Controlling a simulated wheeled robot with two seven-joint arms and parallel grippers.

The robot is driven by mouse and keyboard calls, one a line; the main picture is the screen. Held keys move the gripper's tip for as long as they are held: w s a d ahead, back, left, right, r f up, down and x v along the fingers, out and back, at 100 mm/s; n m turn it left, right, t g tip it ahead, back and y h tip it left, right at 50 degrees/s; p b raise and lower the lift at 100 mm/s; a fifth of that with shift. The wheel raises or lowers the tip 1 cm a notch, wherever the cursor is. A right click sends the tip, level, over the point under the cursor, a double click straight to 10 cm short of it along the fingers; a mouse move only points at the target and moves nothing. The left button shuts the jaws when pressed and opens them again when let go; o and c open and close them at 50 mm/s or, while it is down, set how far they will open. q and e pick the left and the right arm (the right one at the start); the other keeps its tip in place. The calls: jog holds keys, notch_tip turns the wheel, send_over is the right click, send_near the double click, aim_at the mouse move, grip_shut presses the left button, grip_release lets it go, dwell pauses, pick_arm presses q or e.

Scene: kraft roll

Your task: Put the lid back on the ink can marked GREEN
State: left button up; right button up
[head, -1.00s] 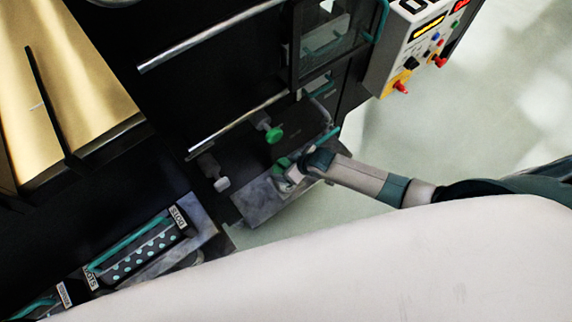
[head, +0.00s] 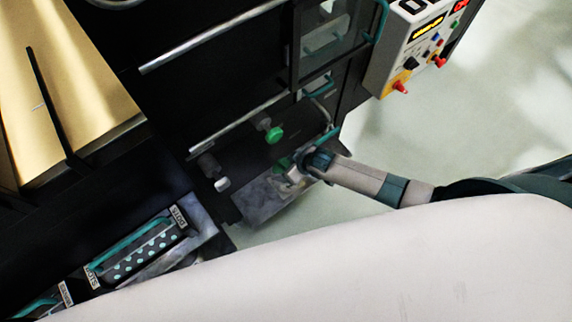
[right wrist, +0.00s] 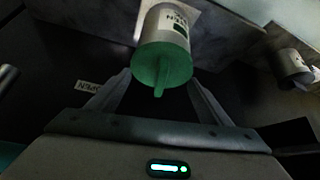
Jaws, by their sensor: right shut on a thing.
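The green lid (right wrist: 165,68), with a raised tab, shows in the right wrist view at the end of a pale can (right wrist: 166,22). The can's label is partly hidden, with "EEN" readable. Lid and can look lined up; I cannot tell whether the lid is fully seated. In the head view my right gripper (head: 294,174) is at the low grey shelf, beside a bit of green (head: 284,162). The can is mostly hidden there. My left gripper is not in view.
A green knob-like piece (head: 274,135) and a pale-ended cylinder (head: 222,184) stick out of the dark machine nearby. The grey shelf (head: 262,205) lies below. A control box (head: 412,45) is at upper right. Another grey can (right wrist: 294,66) shows at right in the wrist view.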

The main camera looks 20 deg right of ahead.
dwell(0.3)
jog(key=o, duration=1.3)
jog(key=shift+c, duration=0.2)
jog(key=shift+r, duration=0.15)
jog(key=shift+r+p, duration=3.4)
jog(key=shift+p, duration=0.2)
grip_shut()
jog(key=shift+f+b, duration=1.65)
jog(key=shift+f, duration=0.6)
